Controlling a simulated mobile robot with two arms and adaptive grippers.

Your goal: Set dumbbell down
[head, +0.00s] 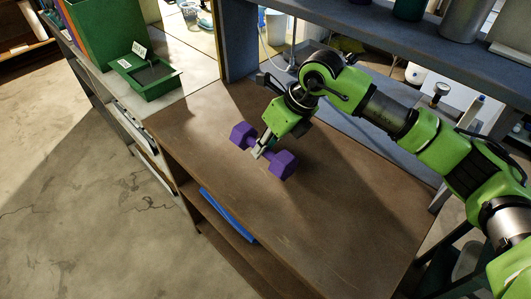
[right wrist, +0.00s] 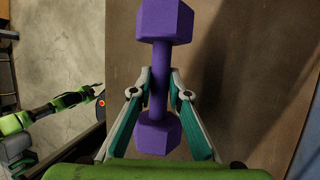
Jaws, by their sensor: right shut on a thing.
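A purple dumbbell (head: 281,164) with hexagonal ends is at the brown wooden tabletop (head: 330,225), near its left edge, in the head view. My right gripper (head: 258,153) reaches over from the right and is shut on the dumbbell's handle. In the right wrist view the dumbbell (right wrist: 162,20) lies lengthwise between the two fingers (right wrist: 160,92), which close on its handle from both sides. Whether it touches the tabletop or hangs just above it, I cannot tell. My left gripper does not show clearly; part of my left arm appears at the left of the right wrist view.
A blue object (head: 228,216) lies on the shelf under the tabletop. A green tray (head: 145,76) and a green bin (head: 103,35) stand on the lighter counter at the upper left. A blue-grey shelf (head: 370,38) crosses behind the table. The tabletop's front part is clear.

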